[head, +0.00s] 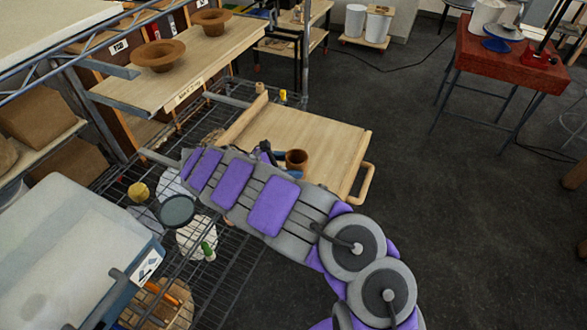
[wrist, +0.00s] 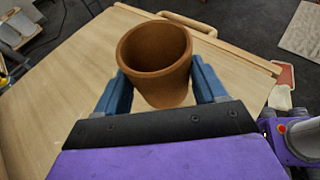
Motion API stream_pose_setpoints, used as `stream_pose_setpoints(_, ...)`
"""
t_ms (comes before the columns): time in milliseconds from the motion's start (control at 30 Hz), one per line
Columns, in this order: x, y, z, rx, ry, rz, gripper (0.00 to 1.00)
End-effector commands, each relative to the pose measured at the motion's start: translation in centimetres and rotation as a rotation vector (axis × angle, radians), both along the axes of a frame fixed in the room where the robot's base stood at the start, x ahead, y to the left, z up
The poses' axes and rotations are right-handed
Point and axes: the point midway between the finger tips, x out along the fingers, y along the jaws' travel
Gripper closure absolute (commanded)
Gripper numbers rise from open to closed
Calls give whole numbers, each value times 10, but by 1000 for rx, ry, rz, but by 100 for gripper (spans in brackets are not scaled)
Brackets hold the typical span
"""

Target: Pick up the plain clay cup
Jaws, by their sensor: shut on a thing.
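The plain clay cup (wrist: 155,62) is brown and upright, its open mouth facing the wrist camera. My gripper (wrist: 160,88) has a blue finger on each side of it and is shut on the cup. In the head view the cup (head: 296,159) shows at the far end of my arm, over the wooden board (head: 335,145); my arm hides most of the gripper. I cannot tell whether the cup's base touches the board.
The board has a wooden handle (head: 361,182) at its right end and rests by a wire rack (head: 225,280). Clay bowls (head: 158,55) stand on a shelf at upper left. A white bin (head: 75,250) is at lower left. A red table (head: 510,62) stands at upper right, with open floor before it.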

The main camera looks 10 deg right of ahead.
Motion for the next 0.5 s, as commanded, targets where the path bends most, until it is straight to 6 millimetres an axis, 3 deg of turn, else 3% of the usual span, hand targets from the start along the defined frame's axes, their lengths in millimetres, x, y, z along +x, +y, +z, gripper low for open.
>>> stream_pose_setpoints(500,56,47,6,6,-1,2,76)
